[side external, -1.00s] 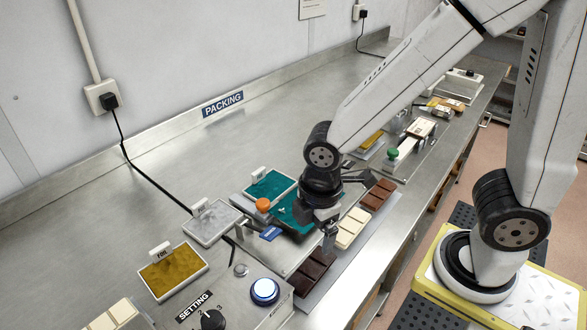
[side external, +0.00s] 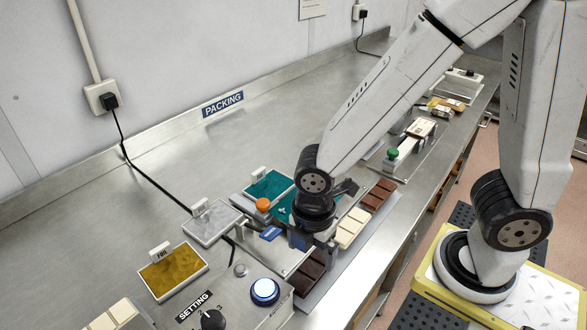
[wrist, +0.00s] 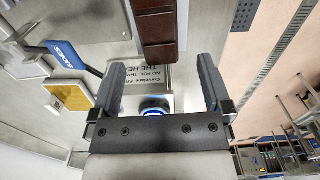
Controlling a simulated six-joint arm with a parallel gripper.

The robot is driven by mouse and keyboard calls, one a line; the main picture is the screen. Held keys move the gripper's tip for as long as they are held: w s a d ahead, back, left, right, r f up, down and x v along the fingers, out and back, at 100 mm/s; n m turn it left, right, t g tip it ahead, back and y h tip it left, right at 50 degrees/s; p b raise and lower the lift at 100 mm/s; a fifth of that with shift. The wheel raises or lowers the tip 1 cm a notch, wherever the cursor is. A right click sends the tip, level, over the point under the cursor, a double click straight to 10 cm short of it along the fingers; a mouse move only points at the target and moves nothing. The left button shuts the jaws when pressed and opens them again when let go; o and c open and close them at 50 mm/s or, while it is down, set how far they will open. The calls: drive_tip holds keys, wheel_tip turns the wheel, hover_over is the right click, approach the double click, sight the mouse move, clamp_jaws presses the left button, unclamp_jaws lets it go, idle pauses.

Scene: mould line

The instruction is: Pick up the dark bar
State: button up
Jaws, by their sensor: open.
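The dark bar (side external: 307,279), a segmented dark chocolate bar, lies at the near end of a row of bars on a pale strip along the bench's front edge. My gripper (side external: 312,250) is above its far end and hides part of it. In the wrist view, a dark brown bar (wrist: 156,28) shows beyond and between my two open fingers (wrist: 162,75). Nothing is between the fingertips. I cannot tell the exact height of the fingers above the bar.
A cream bar (side external: 353,228) and a brown bar (side external: 379,194) lie farther along the strip. A teal tray (side external: 268,185), an orange knob (side external: 263,204) and a grey tray (side external: 212,222) stand left of my gripper. A lit blue button (side external: 265,291) is near the dark bar.

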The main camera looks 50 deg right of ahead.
sight(309, 270)
drive_tip(key=shift+f, duration=0.25)
drive_tip(key=shift+w+d+f, duration=0.1)
drive_tip(key=shift+d+f, duration=0.05)
drive_tip(key=shift+f, duration=2.3)
drive_tip(key=c, duration=1.2)
drive_tip(key=shift+r, duration=0.15)
wheel_tip(309, 270, up, 10)
